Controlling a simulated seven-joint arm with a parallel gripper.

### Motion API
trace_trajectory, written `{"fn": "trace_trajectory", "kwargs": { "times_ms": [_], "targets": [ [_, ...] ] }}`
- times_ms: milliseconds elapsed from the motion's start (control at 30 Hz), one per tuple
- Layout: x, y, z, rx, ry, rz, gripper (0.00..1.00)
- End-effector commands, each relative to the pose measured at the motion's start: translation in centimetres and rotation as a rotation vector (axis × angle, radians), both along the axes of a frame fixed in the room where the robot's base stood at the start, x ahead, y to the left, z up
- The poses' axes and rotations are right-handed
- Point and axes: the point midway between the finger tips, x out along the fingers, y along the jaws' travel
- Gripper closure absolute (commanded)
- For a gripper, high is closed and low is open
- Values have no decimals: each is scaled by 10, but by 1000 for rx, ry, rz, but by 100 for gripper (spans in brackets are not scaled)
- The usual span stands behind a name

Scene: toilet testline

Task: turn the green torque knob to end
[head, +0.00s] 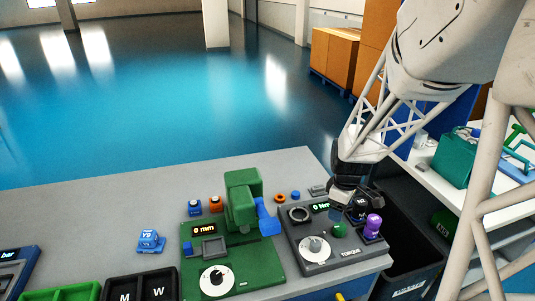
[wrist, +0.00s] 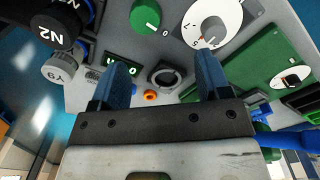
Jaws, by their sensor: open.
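The green torque knob (head: 339,230) sits on the dark grey torque panel (head: 345,262), to the right of a white dial (head: 314,249). In the wrist view the green knob (wrist: 145,16) is at the top, with a "0" mark beside it. My gripper (head: 347,200) is above the panel's back right part, over and behind the knob. In the wrist view its two blue fingers (wrist: 165,78) are apart with nothing between them. The knob lies beyond the fingertips and is not touched.
A purple-topped part (head: 374,222) stands right of the knob, close to my gripper. The green measuring station (head: 243,210) is to the left. A dark bin (head: 408,262) is beyond the table's right edge. The table's back left is clear.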

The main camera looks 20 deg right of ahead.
Motion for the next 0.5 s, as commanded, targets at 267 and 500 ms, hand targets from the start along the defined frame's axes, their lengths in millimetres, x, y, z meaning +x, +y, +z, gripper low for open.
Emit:
{"fn": "trace_trajectory", "kwargs": {
  "times_ms": [267,500],
  "targets": [
    [7,-21,-23,7,17,62,30],
    [7,-22,-24,7,17,67,30]
  ]
}}
